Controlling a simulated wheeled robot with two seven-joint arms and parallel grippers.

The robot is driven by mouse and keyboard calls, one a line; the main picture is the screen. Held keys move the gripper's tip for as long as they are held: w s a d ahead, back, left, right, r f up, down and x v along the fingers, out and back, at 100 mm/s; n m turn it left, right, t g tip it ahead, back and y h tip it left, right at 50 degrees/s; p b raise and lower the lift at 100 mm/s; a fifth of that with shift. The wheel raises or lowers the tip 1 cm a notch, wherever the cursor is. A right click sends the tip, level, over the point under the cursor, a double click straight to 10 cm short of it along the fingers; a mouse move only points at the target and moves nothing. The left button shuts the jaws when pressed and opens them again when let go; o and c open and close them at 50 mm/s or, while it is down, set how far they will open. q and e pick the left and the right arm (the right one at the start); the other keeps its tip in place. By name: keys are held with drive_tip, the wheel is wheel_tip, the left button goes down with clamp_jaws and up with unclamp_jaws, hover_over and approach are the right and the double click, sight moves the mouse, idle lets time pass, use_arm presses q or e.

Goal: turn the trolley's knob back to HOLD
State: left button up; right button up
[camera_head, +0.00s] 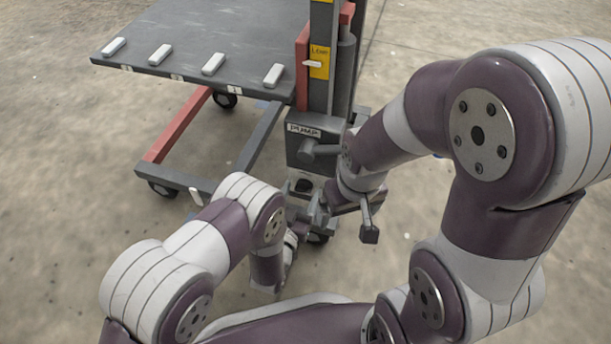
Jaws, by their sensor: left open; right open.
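The trolley has a dark lift platform (190,30) at upper left and a grey mast (345,60) with a grey box at its foot, labelled PUMP (303,130). A dark round knob (303,185) sits low on the box, small and partly hidden by my grippers, so its setting cannot be read. My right gripper (312,207) is open beside the knob; whether it touches cannot be told. My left gripper (290,240) is open just below and to the left, largely hidden behind its own wrist.
A dark pump handle (322,149) sticks out above the knob. A dark lever end (369,234) hangs right of my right gripper. A yellow label (319,62) is on the mast. Several white blocks (213,64) line the platform edge. The concrete floor is clear around.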

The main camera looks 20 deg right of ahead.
use_arm(q)
drive_tip(key=shift+w+d, duration=0.15)
drive_tip(key=c, duration=1.1)
